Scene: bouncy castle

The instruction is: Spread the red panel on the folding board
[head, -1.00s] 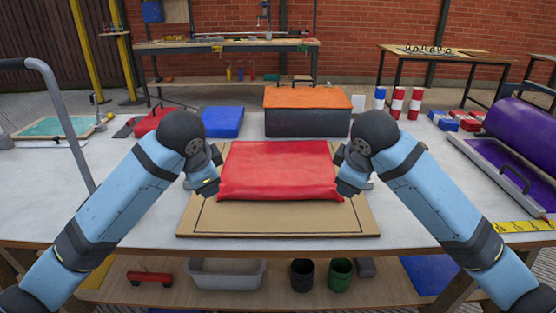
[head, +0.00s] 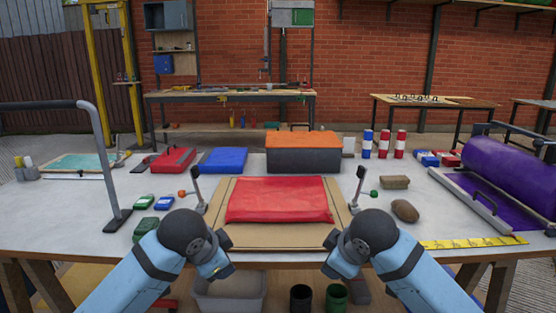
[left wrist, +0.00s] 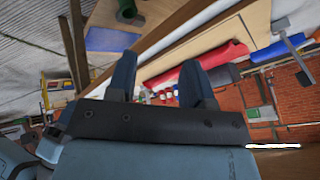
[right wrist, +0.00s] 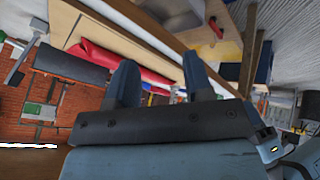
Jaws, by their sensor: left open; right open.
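The red panel (head: 280,200) lies flat and slightly wrinkled on the tan folding board (head: 300,238), with bare board showing in front of it. It also shows in the left wrist view (left wrist: 215,65) and the right wrist view (right wrist: 110,60). My left gripper (head: 220,268) is at the table's front edge, left of the board's front, apart from the panel. My right gripper (head: 333,268) is at the front edge on the right, also apart from it. In the wrist views the fingers of the left (left wrist: 158,82) and right (right wrist: 165,78) are spread and empty.
Upright dark-headed posts stand left (head: 197,188) and right (head: 358,188) of the board. An orange-topped box (head: 303,153) and blue pad (head: 222,160) are behind. Brown lumps (head: 404,210) and a purple roll (head: 510,178) lie right, green blocks (head: 145,201) left.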

